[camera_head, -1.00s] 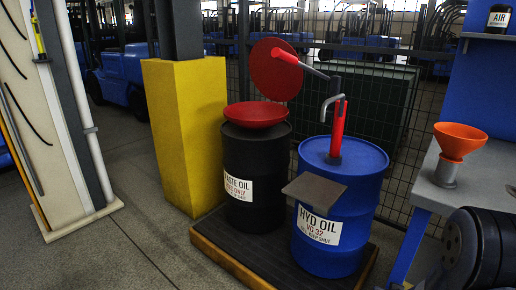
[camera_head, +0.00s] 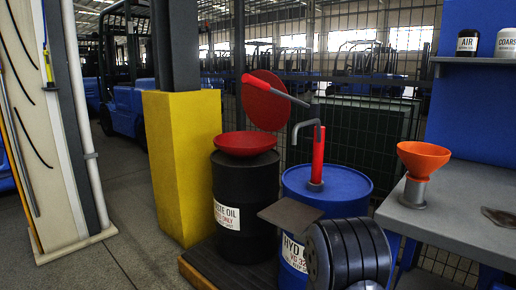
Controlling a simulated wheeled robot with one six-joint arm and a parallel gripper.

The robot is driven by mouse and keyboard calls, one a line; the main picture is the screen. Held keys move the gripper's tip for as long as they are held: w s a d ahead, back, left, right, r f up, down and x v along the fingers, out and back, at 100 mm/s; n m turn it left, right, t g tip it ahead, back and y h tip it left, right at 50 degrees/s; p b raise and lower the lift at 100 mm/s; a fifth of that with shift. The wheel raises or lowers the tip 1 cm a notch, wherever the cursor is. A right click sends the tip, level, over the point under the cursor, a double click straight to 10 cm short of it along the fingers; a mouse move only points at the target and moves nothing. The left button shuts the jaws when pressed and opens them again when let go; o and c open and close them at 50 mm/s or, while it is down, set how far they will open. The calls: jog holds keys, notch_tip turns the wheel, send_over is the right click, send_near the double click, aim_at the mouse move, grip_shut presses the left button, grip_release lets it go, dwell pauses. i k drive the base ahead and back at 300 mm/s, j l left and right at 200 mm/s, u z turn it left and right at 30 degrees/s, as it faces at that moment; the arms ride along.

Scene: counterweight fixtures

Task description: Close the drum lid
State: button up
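The drum lid (camera_head: 266,105) is a red disc. It stands upright, open, behind the red funnel (camera_head: 246,143) on top of the black waste oil drum (camera_head: 245,190). A red-gripped lever (camera_head: 275,90) crosses in front of the lid in the picture; I cannot tell whether it touches. A dark, ribbed round part of my arm shows at the lower right, in front of the blue drum. My gripper's fingers are not in view.
The blue HYD OIL drum (camera_head: 347,184) carries a red hand pump (camera_head: 317,160). A grey plate (camera_head: 290,213) juts out before it. A yellow pillar guard (camera_head: 183,160) stands left. The bench (camera_head: 455,215) at right bears an orange funnel (camera_head: 424,158). Open floor lies at left.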

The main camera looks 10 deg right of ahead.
aim_at(269, 112)
jog(key=i+j+u, duration=0.65)
jog(key=i+j, duration=0.15)
jog(key=i+j+u, duration=0.35)
jog(key=i+u, duration=0.35)
jog(key=i, duration=0.25)
jog(key=i+j+z, duration=0.1)
jog(key=i+z, duration=0.2)
jog(key=i, duration=0.2)
jog(key=i+j+z, duration=0.3)
jog(key=i, duration=0.2)
jog(key=i+j+z, duration=0.3)
jog(key=i, duration=0.2)
